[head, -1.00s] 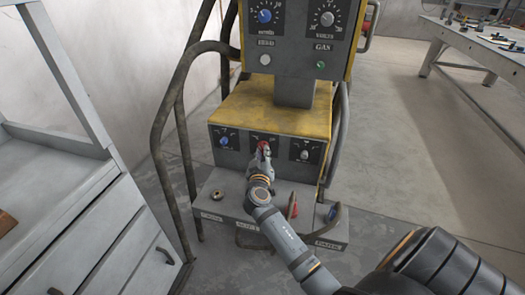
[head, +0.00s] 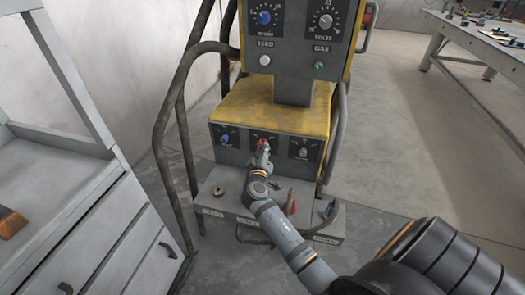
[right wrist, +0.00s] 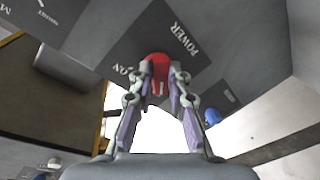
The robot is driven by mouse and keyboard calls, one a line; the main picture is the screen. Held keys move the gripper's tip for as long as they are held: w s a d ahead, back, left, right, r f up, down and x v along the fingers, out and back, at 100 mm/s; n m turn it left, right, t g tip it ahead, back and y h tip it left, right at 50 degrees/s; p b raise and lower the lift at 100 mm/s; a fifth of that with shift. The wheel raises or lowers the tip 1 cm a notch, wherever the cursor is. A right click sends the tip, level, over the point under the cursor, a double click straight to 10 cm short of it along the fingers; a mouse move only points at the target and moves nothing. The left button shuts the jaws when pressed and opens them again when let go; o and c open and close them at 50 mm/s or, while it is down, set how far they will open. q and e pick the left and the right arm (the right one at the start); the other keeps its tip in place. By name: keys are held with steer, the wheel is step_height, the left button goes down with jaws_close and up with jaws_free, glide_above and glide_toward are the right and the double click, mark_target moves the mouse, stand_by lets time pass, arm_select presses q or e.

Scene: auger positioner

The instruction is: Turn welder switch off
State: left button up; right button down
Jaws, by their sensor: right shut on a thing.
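The welder (head: 274,100) stands ahead, with a yellow-topped lower box and a grey upper panel. Its red power switch (head: 262,143) is on the middle dark plate of the lower box's front. In the right wrist view the red switch (right wrist: 158,66) sits on a plate lettered POWER and ON. My right gripper (head: 261,152) is at the switch, its fingers (right wrist: 159,84) closed on either side of the red knob. The gripper hides part of the plate, so the switch's exact setting is hard to tell. My left gripper is not in view.
A blue knob (head: 225,139) and a pale knob (head: 303,151) flank the switch. Bent metal rails (head: 165,110) run along the welder's left side. A grey drawer cabinet (head: 105,240) stands at left, a workbench (head: 470,40) at back right. Floor between is clear.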

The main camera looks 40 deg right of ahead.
steer(key=c, duration=1.3)
jaws_free()
steer(key=v, duration=0.7)
steer(key=shift+s+a, duration=0.2)
